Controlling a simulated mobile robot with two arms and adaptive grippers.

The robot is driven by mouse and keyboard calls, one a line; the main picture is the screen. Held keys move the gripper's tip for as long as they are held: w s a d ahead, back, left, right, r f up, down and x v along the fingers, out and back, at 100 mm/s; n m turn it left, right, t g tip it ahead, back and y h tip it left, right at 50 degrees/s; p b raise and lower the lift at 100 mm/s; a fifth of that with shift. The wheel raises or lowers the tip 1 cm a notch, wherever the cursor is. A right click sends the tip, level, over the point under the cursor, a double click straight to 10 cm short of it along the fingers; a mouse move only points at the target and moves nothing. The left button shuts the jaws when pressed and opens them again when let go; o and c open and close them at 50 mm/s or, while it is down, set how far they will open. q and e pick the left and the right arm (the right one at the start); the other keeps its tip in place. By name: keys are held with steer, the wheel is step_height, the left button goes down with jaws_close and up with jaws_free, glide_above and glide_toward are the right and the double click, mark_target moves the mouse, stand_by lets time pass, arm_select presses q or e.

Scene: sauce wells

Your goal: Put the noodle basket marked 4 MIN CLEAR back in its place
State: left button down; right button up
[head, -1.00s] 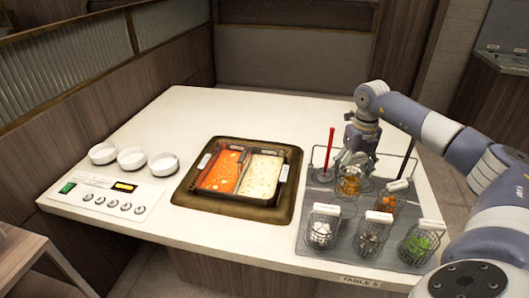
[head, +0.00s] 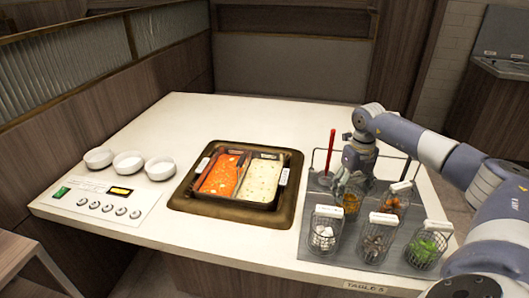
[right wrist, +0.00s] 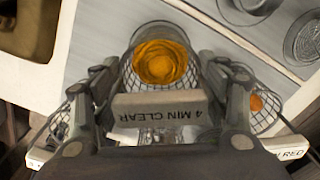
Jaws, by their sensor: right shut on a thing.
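My right gripper (head: 350,180) is shut on the tag of the noodle basket marked 4 MIN CLEAR (head: 349,203). In the right wrist view the white tag (right wrist: 160,108) sits between the fingers, and yellow-orange noodles show in the wire mesh basket (right wrist: 160,62). The basket is upright over the grey tray (head: 408,232), at its back left, beside the basket with orange pieces (head: 393,206). I cannot tell whether its bottom touches the tray. My left gripper is not in view.
Baskets with white pieces (head: 323,235), brown pieces (head: 374,243) and green pieces (head: 427,248) stand in front of it. A red stick (head: 331,150) stands behind. The two-part pot (head: 236,205) is left of the tray. Three white bowls (head: 129,163) stand far left.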

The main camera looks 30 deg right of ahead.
steer(key=shift+f, duration=0.3)
stand_by(0.5)
steer(key=o, duration=1.2)
steer(key=shift+o, duration=0.2)
steer(key=shift+o, duration=1.1)
steer(key=shift+r+p, duration=1.5)
step_height(320, 180, up, 8)
steer(key=p, duration=0.6)
steer(key=shift+p, duration=0.4)
